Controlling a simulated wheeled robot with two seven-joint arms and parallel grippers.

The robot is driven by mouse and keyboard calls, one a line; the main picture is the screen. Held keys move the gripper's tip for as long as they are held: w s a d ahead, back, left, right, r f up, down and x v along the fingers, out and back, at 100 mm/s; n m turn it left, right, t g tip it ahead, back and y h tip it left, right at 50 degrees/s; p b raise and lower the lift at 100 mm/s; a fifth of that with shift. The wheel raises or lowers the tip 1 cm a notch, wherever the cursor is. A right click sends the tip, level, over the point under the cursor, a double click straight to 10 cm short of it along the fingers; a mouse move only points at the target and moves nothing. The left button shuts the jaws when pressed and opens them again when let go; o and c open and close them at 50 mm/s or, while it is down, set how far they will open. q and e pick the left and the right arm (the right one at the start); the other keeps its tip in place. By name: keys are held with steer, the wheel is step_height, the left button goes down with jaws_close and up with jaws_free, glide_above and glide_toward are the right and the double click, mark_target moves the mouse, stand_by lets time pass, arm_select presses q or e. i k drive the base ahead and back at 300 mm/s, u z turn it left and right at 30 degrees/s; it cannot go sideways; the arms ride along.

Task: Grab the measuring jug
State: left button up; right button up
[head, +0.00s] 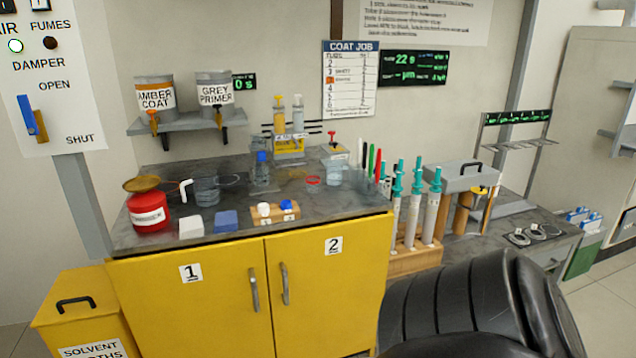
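A clear jug (206,190), which looks like the measuring jug, stands upright on the left part of the grey worktop. A white handle shape (186,188) shows at its left side, and a thin dark loop lies behind its right side. The red can stands to its left and the white block is in front of it. Neither of my grippers shows in the head view.
A red can (149,213) with a brass top, a white block (191,227), a blue block (226,221) and a wooden holder (276,215) stand near the worktop's (330,212) front. A large black shape covers the lower right.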

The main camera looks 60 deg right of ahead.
mark_target(205, 183)
steer(key=z, duration=1.65)
steer(key=i, duration=0.2)
